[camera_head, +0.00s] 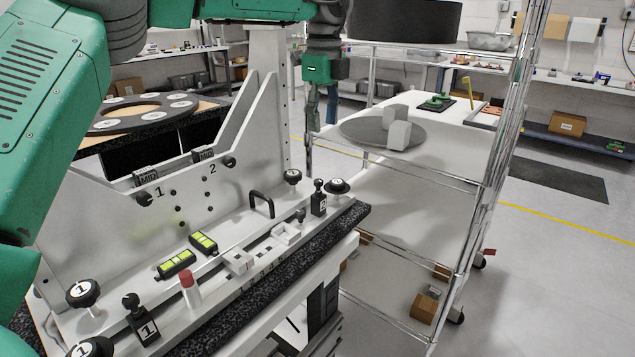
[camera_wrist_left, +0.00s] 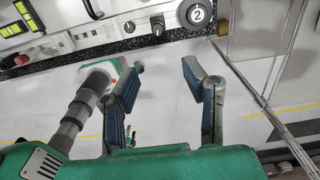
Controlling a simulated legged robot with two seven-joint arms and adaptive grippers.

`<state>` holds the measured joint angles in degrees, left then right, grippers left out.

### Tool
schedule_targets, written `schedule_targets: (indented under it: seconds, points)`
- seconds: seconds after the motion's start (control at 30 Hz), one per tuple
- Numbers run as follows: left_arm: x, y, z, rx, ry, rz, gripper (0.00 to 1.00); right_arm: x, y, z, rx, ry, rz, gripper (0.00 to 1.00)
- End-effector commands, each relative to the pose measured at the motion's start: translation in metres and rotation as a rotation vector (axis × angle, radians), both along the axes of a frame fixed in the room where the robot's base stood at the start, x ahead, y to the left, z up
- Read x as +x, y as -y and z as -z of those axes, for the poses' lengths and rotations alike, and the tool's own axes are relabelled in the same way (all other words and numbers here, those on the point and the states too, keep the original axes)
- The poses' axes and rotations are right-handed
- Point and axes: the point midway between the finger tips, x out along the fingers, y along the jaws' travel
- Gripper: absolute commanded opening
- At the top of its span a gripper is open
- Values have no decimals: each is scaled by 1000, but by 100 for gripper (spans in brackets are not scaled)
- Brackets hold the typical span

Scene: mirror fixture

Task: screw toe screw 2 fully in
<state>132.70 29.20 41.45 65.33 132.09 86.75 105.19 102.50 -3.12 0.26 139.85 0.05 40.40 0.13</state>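The mirror fixture has a pale upright plate (camera_head: 100,225) marked 1 and 2 and a flat ledge along its front. A round black knob (camera_head: 337,186) with a white label sits at the ledge's right end. The wrist view shows a black knob labelled 2 (camera_wrist_left: 197,14) at the top edge; it appears to be the same toe screw 2. How far it is screwed in cannot be told. My left gripper (camera_head: 321,112) hangs above and beyond the ledge's right end, apart from the knob. Its fingers (camera_wrist_left: 163,66) are spread and empty. My right gripper is not visible.
Another black knob (camera_head: 292,176) and an upright small-headed handle (camera_head: 319,198) stand close by the right-end knob. A black handle (camera_head: 262,203) rises from the ledge. A wire-framed shelf cart (camera_head: 410,185) stands to the right, with grey blocks (camera_head: 398,134) on top.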

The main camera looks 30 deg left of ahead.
Motion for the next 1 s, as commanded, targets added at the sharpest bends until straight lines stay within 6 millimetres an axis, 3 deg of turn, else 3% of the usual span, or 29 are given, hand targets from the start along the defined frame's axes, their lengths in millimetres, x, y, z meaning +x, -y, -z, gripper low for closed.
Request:
schedule_targets:
  seconds: [0.33,0.6,1.0]
  points:
    - [0,-16,70,-13,-7,0,39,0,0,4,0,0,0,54]
    - [0,-12,118,-9,-6,1,39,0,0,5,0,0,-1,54]
    - [0,-10,138,-7,-1,1,39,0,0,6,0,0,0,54]
